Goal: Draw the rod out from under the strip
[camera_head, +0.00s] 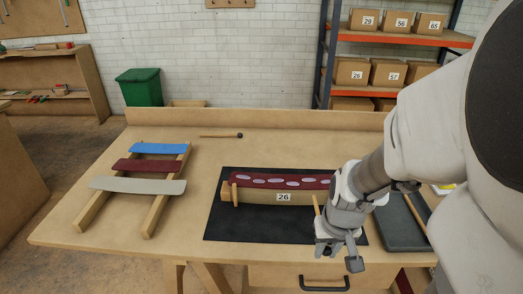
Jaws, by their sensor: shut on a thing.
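A dark red strip (282,181) with several pale patches lies along the top of a wooden form (258,197) labelled 26, on a black mat. A thin wooden rod (317,204) sticks out toward the front near the strip's right end, and its lower part passes behind my gripper. A second rod (235,193) sticks out at the strip's left end. My gripper (342,255) is at the front right of the form, shut on the right rod. The grip itself is hidden by the hand, and my arm covers the right end of the form and strip.
A wooden rack (153,216) at the left holds blue, dark red and pale grey curved strips. A thin stick with a dark end (222,136) lies at the back. A dark grey tray (400,224) is to the right, partly behind my arm. The black mat (258,226) is bare in front.

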